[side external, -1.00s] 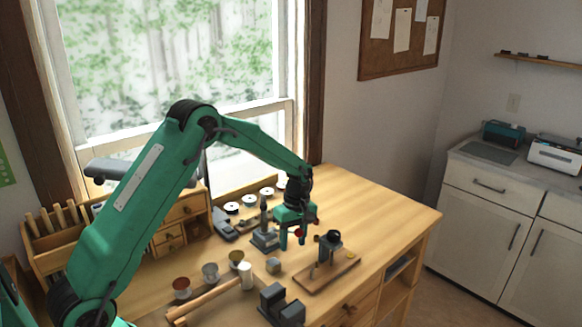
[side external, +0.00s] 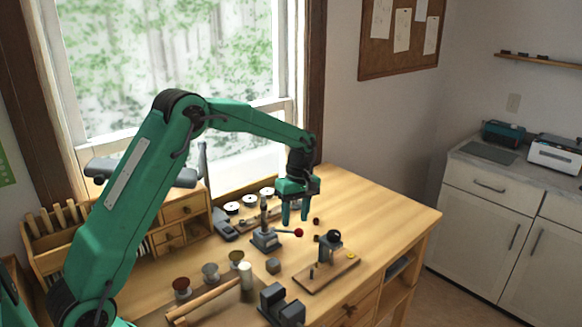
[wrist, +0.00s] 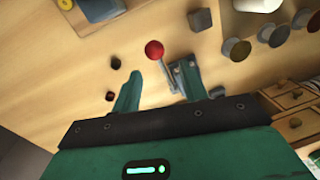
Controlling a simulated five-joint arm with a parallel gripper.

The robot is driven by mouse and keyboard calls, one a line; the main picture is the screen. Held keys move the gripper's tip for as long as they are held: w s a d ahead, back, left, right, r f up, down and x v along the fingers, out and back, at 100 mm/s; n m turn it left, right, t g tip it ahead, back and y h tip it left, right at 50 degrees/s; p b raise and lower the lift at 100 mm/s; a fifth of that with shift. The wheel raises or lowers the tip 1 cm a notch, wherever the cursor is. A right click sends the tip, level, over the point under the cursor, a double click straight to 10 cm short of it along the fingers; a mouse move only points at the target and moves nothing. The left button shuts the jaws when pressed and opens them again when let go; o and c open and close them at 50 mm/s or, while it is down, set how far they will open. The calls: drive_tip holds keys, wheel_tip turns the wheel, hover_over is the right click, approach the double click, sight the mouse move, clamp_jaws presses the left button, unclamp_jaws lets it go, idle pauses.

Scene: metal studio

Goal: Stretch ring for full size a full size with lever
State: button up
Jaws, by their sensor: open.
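The ring stretcher (side external: 264,236) is a grey metal tool with an upright post on the bench. Its lever ends in a red ball (side external: 299,232), pointing right. My gripper (side external: 295,222) is open and empty, pointing down just above the red ball and apart from it. In the wrist view the red ball (wrist: 154,49) shows beyond the gap between my fingertips (wrist: 160,74). The silver lever rod (wrist: 168,76) runs between the fingers, and my right finger hides part of the stretcher. I cannot make out a ring on the post.
A wooden board with a dark press (side external: 328,247) stands to the right. Small cups (side external: 210,271), a mallet (side external: 246,276) and a dark block (side external: 281,305) are in front. Round discs (side external: 250,200) and wooden drawers (side external: 182,210) are behind. The bench's far right is clear.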

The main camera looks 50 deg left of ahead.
drive_tip(key=shift+c, duration=1.2)
drive_tip(key=shift+w+r, duration=0.1)
drive_tip(key=shift+r, duration=0.25)
drive_tip(key=c, duration=0.3)
drive_tip(key=shift+n+t, duration=0.6)
drive_tip(key=shift+n, duration=0.3)
wheel_tip(320, 180, up, 13)
drive_tip(key=shift+f, duration=0.15)
clamp_jaws()
drive_tip(key=shift+f, duration=0.1)
drive_tip(key=f, duration=1.2)
drive_tip(key=shift+s+d, duration=0.25)
drive_tip(key=shift+d+f, duration=0.45)
drive_tip(key=shift+f, duration=0.25)
